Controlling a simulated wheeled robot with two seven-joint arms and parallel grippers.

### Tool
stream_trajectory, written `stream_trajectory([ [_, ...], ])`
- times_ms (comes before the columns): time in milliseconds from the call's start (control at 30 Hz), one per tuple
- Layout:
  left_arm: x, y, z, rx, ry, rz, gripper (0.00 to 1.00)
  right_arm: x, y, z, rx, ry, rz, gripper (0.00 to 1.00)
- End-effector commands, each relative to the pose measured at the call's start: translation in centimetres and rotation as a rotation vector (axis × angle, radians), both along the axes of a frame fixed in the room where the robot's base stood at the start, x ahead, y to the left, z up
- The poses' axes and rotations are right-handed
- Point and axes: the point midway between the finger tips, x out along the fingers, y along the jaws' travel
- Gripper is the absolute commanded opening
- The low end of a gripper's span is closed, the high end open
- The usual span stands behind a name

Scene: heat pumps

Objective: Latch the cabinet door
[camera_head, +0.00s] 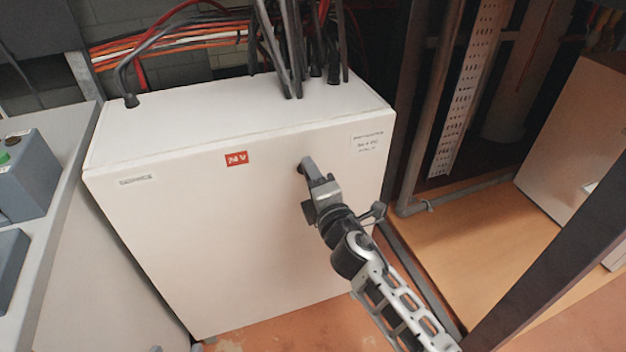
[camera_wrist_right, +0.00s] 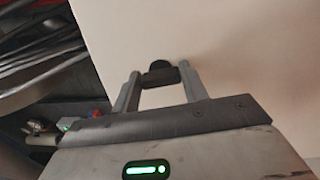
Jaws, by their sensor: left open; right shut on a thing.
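The white cabinet (camera_head: 190,115) stands in the middle of the head view. Its door (camera_head: 220,230) forms the front face, with a red "24 V" label and a small grey label. The door looks flush with the body, with no clear gap. My right gripper (camera_head: 308,168) reaches in from the lower right to the upper right part of the door. In the right wrist view its fingers (camera_wrist_right: 159,85) are shut on a small black latch handle (camera_wrist_right: 160,73) against the door. In the head view the gripper mostly hides the handle. My left gripper is not in view.
Black cables (camera_head: 290,45) enter the cabinet top, with orange and red cables behind. A grey bench (camera_head: 60,190) with a button box (camera_head: 30,175) stands at the left. A grey metal frame (camera_head: 435,110) and a pale cabinet (camera_head: 575,140) are at the right.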

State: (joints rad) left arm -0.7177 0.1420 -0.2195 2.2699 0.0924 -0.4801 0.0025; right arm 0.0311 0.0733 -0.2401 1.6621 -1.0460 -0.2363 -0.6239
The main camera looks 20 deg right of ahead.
Motion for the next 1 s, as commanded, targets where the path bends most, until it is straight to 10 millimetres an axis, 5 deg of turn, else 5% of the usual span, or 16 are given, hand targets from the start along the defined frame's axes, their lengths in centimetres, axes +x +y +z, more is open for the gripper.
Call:
stream_trajectory([
  [900,-0.11,-0.07,-0.06,0.001,-0.006,-0.004,0.51,-0.02,0.08,-0.13,0.189,0.008,0.002,0.21],
  [933,-0.12,-0.08,-0.09,0.000,-0.005,-0.004,0.51,-0.02,0.09,-0.13,0.189,0.008,0.002,0.46],
  [1000,-0.13,-0.07,-0.17,0.000,-0.003,-0.004,0.51,-0.02,0.08,-0.13,0.188,0.008,0.002,0.65],
])
